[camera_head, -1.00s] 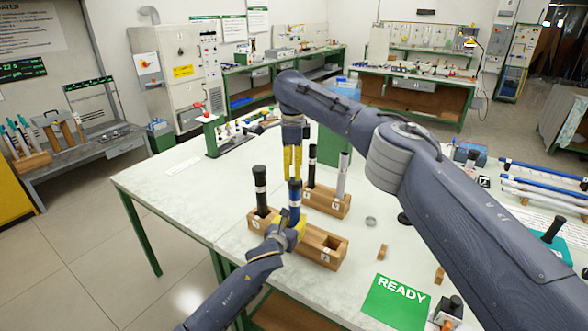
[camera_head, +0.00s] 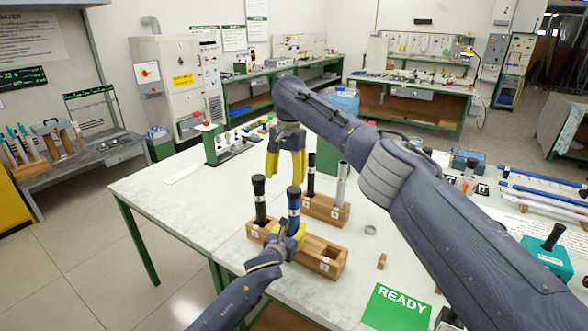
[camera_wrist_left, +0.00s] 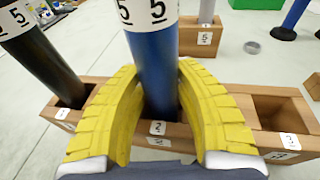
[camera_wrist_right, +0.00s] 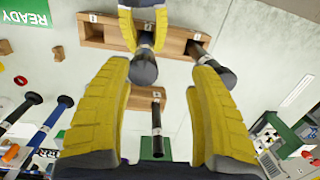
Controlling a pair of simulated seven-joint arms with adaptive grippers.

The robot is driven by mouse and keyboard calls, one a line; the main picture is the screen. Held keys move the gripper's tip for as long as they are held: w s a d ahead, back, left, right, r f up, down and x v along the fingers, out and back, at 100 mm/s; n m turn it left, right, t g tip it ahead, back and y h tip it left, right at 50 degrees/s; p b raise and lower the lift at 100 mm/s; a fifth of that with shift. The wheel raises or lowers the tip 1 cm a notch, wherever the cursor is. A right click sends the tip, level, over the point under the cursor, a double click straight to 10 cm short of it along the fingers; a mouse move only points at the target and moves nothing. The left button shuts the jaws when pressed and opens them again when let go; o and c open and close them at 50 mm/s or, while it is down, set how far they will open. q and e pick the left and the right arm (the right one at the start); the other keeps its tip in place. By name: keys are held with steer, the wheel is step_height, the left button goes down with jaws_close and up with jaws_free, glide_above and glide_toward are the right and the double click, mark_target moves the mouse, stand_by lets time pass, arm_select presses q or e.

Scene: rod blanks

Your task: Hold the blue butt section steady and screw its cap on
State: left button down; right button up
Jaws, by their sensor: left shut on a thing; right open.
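The blue butt section (camera_head: 294,208) stands upright in the middle socket of the front wooden block (camera_head: 320,262). Its top is black in the head view, and a black cap (camera_wrist_right: 143,69) shows on it in the right wrist view; how tight it sits I cannot tell. My left gripper (camera_head: 289,238) is shut around the blue section just above the block; its yellow fingers also flank the blue tube (camera_wrist_left: 156,75) in the left wrist view. My right gripper (camera_head: 285,176) is open and empty, raised above and behind the blue section, apart from it.
A black section (camera_head: 259,203) stands in the block's left socket; the right socket is empty. A rear wooden block (camera_head: 325,210) holds a black and a grey section (camera_head: 341,183). A small ring (camera_head: 370,230) and the green READY mat (camera_head: 396,307) lie to the right.

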steer(key=n, duration=1.1)
steer(key=r+n, duration=0.1)
steer(key=n, duration=0.5)
steer(key=shift+w+d, duration=0.1)
steer(key=shift+d, duration=0.15)
steer(key=n, duration=0.6)
steer(key=shift+d+r, duration=0.2)
steer(key=n, duration=0.6)
steer(key=shift+w+d+r, duration=0.1)
steer(key=shift+d+r, duration=0.1)
steer(key=shift+d, duration=0.05)
steer(key=n, duration=0.4)
steer(key=shift+d+n+h, duration=0.2)
steer(key=shift+n+h, duration=0.1)
steer(key=n, duration=0.5)
steer(key=shift+w+d+n, duration=0.15)
steer(key=shift+d+n, duration=0.15)
steer(key=n, duration=0.5)
steer(key=shift+d, duration=0.15)
